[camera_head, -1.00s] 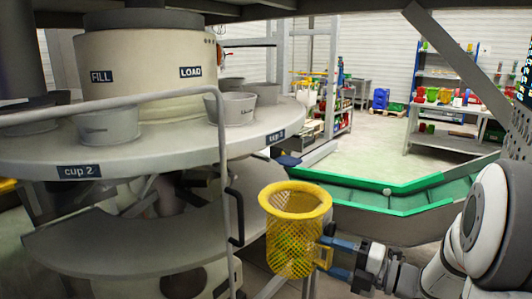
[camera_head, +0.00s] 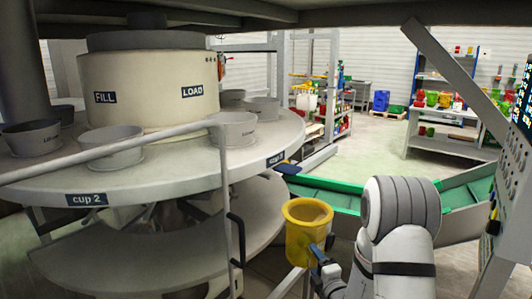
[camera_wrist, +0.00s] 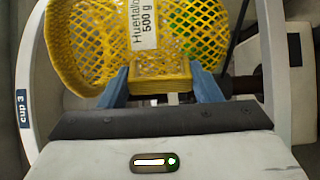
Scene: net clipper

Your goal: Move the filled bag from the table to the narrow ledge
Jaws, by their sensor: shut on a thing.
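A yellow mesh bag (camera_head: 302,240) with an open round rim is held upright in front of the round machine. In the wrist view the bag (camera_wrist: 92,45) carries a white label reading 500 g, and some green shows through its mesh. My gripper (camera_head: 320,252) is shut on a yellow tab at the bag's near side; the blue fingers (camera_wrist: 165,86) sit either side of the tab in the wrist view. The bag's bottom is partly hidden by my gripper in the head view. I cannot tell which surface is the narrow ledge.
The round table with cups (camera_head: 160,170) fills the left, with a curved grey plate (camera_head: 150,245) below. A thin upright rail with a black handle (camera_head: 237,235) stands left of the bag. A green-edged trough (camera_head: 335,193) lies behind. Shelves (camera_head: 445,95) stand far back.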

